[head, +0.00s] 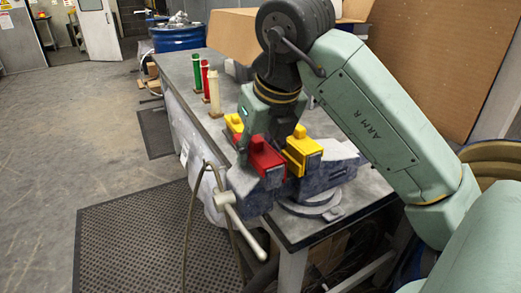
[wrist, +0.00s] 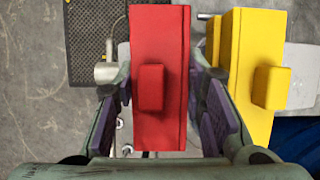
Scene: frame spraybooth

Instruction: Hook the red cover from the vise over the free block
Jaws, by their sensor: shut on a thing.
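The red cover (head: 266,158), a block shape with a small raised knob, is at the front jaw of the grey vise (head: 335,172) on the bench corner. In the wrist view the red cover (wrist: 150,35) lies between my two fingers. My gripper (head: 268,135) points down and is shut on the red cover; it also shows in the wrist view (wrist: 163,95). A yellow cover (head: 304,151) sits right beside it on the vise and shows in the wrist view (wrist: 262,45). Whether the red cover still touches the jaw is hidden. I cannot make out which thing is the free block.
A second yellow piece (head: 234,123) is partly hidden behind my gripper. Green (head: 197,72), red (head: 205,76) and cream (head: 214,93) cylinders stand along the left edge of the bench (head: 180,75). The vise handle (head: 240,220) sticks out in front, over a floor mat (head: 140,240).

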